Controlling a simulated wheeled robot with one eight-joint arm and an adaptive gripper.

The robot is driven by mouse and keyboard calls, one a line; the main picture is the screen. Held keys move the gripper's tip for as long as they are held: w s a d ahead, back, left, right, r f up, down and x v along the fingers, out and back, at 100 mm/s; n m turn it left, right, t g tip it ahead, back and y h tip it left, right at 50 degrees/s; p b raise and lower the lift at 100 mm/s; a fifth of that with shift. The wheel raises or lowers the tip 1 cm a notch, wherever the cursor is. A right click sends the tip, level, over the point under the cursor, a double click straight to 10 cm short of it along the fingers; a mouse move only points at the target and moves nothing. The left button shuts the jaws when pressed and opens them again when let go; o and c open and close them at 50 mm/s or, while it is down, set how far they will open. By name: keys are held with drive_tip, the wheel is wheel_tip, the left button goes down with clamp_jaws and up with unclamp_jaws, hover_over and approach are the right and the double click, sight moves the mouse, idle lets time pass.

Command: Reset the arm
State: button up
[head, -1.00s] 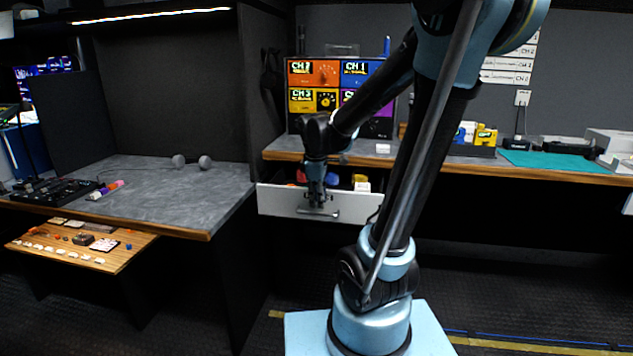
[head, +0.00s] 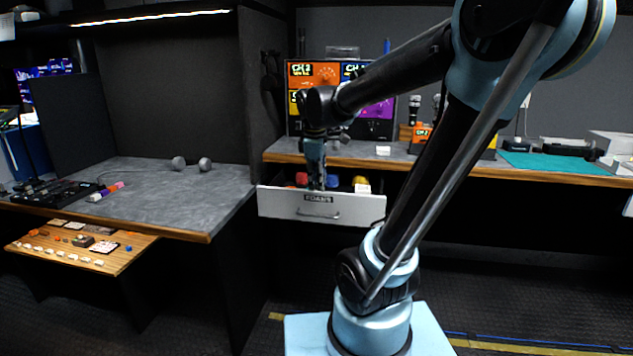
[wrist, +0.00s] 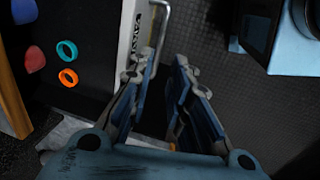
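My gripper (head: 317,184) hangs pointing down at the open white drawer under the right-hand desk, just above its front label. In the wrist view my gripper (wrist: 162,60) has its two fingers apart, with dark floor between them and nothing held. The drawer front (head: 275,202) and its metal handle (head: 318,214) show below the gripper; the handle also shows in the wrist view (wrist: 163,22), beyond the fingertips. My arm reaches from its base forward and left.
The drawer holds red foam (wrist: 34,60), a blue ring (wrist: 67,50) and an orange ring (wrist: 68,77). The wooden desk edge (head: 460,169) lies above. Monitors (head: 313,75) stand behind my arm. A left desk (head: 180,190) and lower wooden shelf (head: 80,245) stand nearby.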

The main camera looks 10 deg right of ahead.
drive_tip(key=s+d+f+m, duration=0.4)
drive_tip(key=s+f+m, duration=0.2)
drive_tip(key=s+m, duration=0.1)
drive_tip(key=s+d+f+m, duration=0.4)
drive_tip(key=s+f+m, duration=0.2)
drive_tip(key=s, duration=0.4)
drive_tip(key=shift+s+f+m+y, duration=0.25)
drive_tip(key=shift+f+m+y, duration=0.05)
drive_tip(key=shift+m, duration=0.3)
drive_tip(key=shift+d, duration=0.1)
drive_tip(key=shift+w+f, duration=0.2)
drive_tip(key=shift+w, duration=0.25)
